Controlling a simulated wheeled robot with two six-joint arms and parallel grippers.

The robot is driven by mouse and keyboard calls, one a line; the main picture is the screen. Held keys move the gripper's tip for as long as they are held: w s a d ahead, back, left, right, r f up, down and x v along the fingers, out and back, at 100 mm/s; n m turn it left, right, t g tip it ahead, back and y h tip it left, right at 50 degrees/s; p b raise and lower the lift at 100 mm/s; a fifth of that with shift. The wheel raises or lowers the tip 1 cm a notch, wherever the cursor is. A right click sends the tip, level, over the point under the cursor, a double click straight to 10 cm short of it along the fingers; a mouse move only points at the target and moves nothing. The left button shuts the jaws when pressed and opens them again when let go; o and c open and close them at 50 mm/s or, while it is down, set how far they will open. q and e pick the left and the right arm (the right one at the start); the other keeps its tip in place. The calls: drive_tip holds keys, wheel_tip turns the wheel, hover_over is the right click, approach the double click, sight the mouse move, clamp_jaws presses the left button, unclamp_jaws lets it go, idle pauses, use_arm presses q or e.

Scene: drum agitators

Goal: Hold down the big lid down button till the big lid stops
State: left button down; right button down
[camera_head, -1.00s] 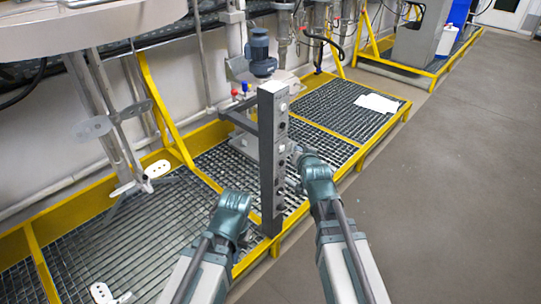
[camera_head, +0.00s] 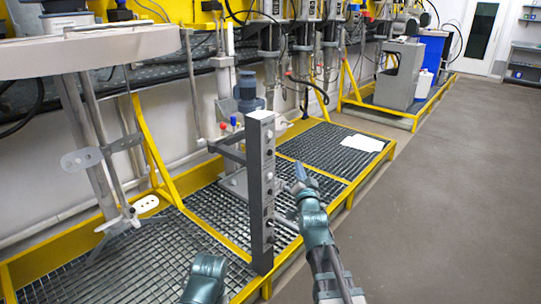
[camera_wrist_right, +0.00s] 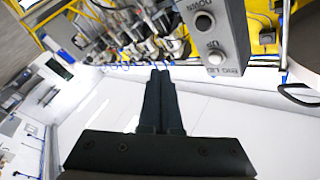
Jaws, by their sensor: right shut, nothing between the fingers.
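The big lid (camera_head: 90,52) is at upper left.
A yellow-framed grating (camera_head: 185,240) runs along the wall under the machines. A blue motor (camera_head: 247,90) stands behind the post. A white sheet (camera_head: 362,143) lies on the far grating. The floor (camera_head: 430,210) at right is clear.

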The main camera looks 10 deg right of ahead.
sight(269, 153)
drive_tip(key=w+a, duration=0.5)
drive_tip(key=w, duration=0.1)
drive_tip(key=shift+w+a, duration=0.15)
drive_tip(key=shift+w, duration=0.25)
drive_tip(key=shift+w+a, duration=0.1)
drive_tip(key=shift+w, duration=0.05)
idle(1.9)
drive_tip(key=shift+w+a, duration=0.2)
